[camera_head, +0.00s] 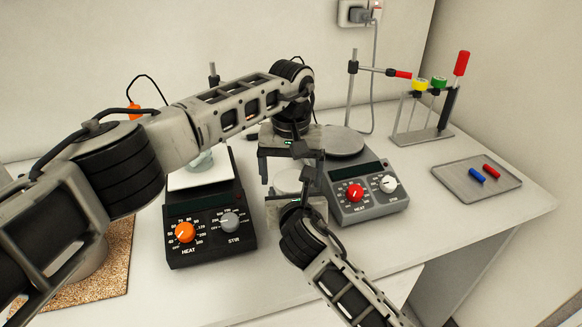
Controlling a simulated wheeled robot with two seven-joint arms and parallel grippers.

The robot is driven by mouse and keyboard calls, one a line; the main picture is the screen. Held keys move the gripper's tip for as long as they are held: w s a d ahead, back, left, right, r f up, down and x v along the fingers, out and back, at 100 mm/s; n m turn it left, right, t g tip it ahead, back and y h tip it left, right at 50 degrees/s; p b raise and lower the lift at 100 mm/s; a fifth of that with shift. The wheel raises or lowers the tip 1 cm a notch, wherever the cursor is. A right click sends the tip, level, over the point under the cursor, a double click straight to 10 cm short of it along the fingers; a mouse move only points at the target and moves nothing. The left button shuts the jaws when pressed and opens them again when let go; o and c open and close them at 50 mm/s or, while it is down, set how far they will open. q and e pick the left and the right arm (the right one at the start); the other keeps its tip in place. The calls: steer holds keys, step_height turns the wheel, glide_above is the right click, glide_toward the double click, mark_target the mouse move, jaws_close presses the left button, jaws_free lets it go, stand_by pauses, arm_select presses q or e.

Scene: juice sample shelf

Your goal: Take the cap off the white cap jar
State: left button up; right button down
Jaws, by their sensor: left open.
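A pale round shape, seemingly the white cap jar (288,181), shows between my two grippers, in the gap between the two hot plates. Most of its body is hidden by the grippers. My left gripper (289,170) reaches in from above and points down. Its fingers are apart on either side of the pale top, and I cannot tell whether they touch it. My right gripper (294,203) comes from the lower right, at the jar's lower part. I cannot tell whether its fingers press on the jar.
A black hot plate (210,237) with a partly hidden glass vessel (201,161) stands left. A grey hot plate (370,206) stands right. Farther right are a tube rack (423,137) and a grey tray (452,181) with blue and red pieces. The front right table is clear.

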arm_select(q)
steer(key=c, duration=1.1)
steer(key=n, duration=1)
steer(key=o, duration=1.1)
steer(key=shift+r, duration=0.15)
